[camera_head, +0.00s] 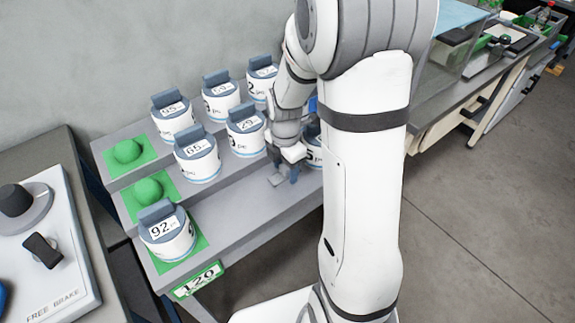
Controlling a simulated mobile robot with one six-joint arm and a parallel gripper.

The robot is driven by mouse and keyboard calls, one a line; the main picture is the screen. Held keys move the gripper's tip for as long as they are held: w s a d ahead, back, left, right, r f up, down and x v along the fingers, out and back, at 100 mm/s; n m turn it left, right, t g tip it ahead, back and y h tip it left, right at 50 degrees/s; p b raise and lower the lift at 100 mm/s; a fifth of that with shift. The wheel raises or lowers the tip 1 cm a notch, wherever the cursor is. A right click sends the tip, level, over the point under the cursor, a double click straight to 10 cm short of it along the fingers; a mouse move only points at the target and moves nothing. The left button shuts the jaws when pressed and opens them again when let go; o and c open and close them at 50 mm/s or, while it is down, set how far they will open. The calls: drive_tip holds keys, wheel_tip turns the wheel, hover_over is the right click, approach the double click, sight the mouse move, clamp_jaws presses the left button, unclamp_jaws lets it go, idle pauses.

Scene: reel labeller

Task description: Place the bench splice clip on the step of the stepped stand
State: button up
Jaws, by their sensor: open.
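The grey stepped stand (236,205) rises in steps toward the wall. My gripper (285,180) points down over the front step of the stand, right of its middle, with its fingers apart. I cannot tell whether the fingertips touch the surface. I cannot make out the bench splice clip for sure. A small grey shape at the fingertips is too small to tell from the fingers. My arm hides the right end of the stand.
White labelled canisters with blue-grey tops, such as the one marked 92 (168,236), stand on the steps. Green domes (127,151) sit on green squares at the left. A device marked FREE BRAKE (62,275) is on the left bench. The front step is bare between the 92 canister and my gripper.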

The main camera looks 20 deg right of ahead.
sight(285, 166)
drive_tip(key=shift+r, duration=0.1)
wheel_tip(285, 166, up, 11)
drive_tip(key=p, duration=0.1)
drive_tip(key=s+a+r+m+t, duration=0.1)
drive_tip(key=s+r+m, duration=0.1)
drive_tip(key=s+m, duration=0.5)
drive_tip(key=s+a+r+m+t, duration=0.1)
drive_tip(key=s+a+r+m, duration=0.1)
drive_tip(key=s+m, duration=0.6)
drive_tip(key=m, duration=0.6)
drive_tip(key=shift+r+m, duration=0.3)
wheel_tip(285, 166, up, 4)
drive_tip(key=p, duration=0.3)
drive_tip(key=shift+s+f+t+p, duration=0.1)
drive_tip(key=shift+s+t+p, duration=0.05)
drive_tip(key=shift+t+p, duration=0.2)
